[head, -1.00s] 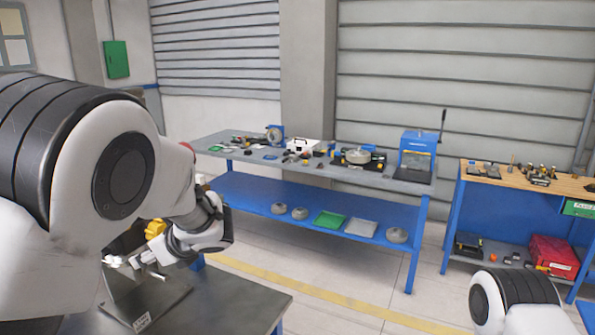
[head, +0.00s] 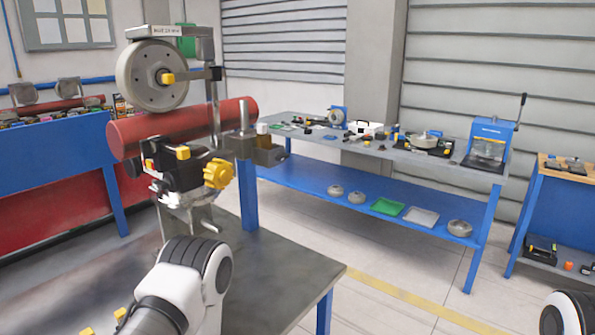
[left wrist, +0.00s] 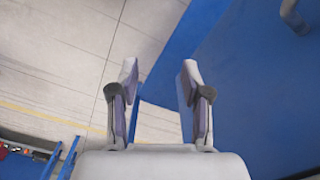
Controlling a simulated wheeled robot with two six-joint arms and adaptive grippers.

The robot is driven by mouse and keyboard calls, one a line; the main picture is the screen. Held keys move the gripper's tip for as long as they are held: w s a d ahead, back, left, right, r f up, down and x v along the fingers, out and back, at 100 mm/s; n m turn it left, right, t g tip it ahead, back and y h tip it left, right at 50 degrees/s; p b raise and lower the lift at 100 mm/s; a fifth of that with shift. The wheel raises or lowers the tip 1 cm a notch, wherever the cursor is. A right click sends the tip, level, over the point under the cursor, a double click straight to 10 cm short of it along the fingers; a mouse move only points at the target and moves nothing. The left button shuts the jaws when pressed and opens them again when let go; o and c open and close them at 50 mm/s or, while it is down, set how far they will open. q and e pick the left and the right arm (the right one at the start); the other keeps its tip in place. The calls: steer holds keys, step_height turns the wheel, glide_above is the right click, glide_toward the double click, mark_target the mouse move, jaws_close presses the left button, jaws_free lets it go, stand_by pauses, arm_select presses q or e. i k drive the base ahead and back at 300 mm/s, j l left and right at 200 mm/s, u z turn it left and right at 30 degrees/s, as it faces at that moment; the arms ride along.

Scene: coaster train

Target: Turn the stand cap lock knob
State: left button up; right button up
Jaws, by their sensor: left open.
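A stand on the grey table carries a grey wheel (head: 150,78) with a yellow hub piece, a red roller (head: 180,127) and a dark clamp body. A large yellow fluted knob (head: 218,173) sits on the clamp's right side. A smaller yellow piece (head: 183,152) sits on the clamp's top. I cannot tell which yellow part is the cap lock knob. In the left wrist view, my left gripper (left wrist: 159,75) is open and empty, with floor and a blue surface beyond its fingers. No knob shows between them. My right gripper is out of view.
The grey table (head: 285,270) has bare room right of the stand. A blue workbench (head: 320,190) with tools stands behind. A blue and red bench (head: 50,170) is at the left. Tiled floor lies between.

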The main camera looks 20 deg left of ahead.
mark_target(165, 184)
steer(key=l+u, duration=0.1)
steer(key=u, duration=0.3)
steer(key=k+u, duration=0.15)
steer(key=u, duration=0.25)
steer(key=k+u, duration=0.1)
steer(key=u, duration=0.3)
steer(key=i, duration=0.3)
steer(key=k, duration=0.3)
steer(key=z, duration=0.05)
